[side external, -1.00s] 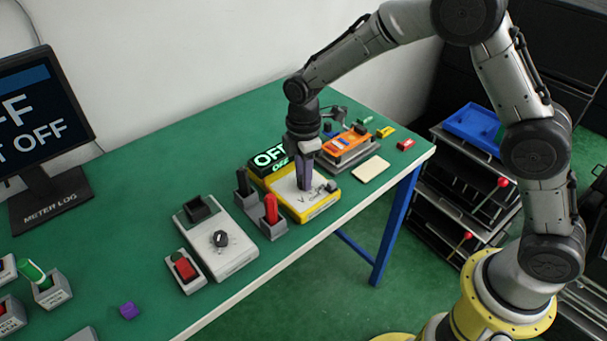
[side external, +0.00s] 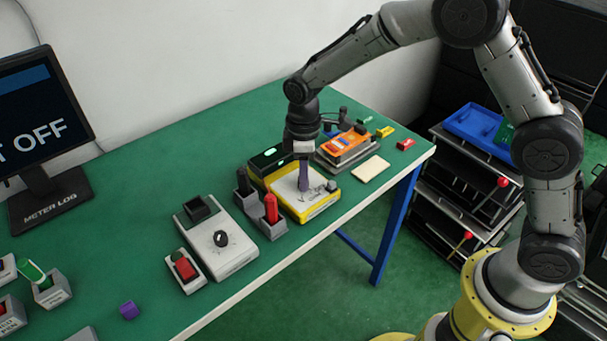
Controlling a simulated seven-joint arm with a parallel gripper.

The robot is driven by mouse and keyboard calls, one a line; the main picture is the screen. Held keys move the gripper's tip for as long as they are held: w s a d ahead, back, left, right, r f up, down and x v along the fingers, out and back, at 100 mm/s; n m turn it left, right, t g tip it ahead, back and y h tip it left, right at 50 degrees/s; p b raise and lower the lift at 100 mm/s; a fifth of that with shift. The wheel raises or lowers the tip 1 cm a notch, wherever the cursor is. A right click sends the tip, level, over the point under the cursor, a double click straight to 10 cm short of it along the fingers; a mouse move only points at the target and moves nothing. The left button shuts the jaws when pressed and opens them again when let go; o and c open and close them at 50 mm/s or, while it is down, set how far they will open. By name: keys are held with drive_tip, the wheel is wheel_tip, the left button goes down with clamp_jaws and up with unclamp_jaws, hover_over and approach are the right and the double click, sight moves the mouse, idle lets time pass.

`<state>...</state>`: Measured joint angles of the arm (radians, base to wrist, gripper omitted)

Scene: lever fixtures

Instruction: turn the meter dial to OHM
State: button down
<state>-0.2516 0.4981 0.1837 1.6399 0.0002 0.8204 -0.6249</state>
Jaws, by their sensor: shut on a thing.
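The yellow-edged meter (side external: 318,209) sits on the green bench, with a pale face and a dark display (side external: 270,158) at its back. The display shows only small green marks, too small to read. My gripper (side external: 303,187) points straight down over the meter's face, its fingers shut on the meter dial. The dial itself is hidden by the fingers, so its pointing direction cannot be told. The face markings are too small to read.
Left of the meter stand a holder with red (side external: 271,208) and black probes (side external: 243,182), and a grey box with a black knob (side external: 221,238). An orange device (side external: 347,146) is behind right, a cream pad (side external: 371,168) to the right. A monitor (side external: 40,115) reads "T OFF".

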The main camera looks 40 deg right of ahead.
drive_tip(key=shift+r+m, duration=0.1)
drive_tip(key=shift+m, duration=1.8)
drive_tip(key=c, duration=0.6)
unclamp_jaws()
drive_tip(key=shift+c, duration=0.2)
wheel_tip(320, 180, up, 14)
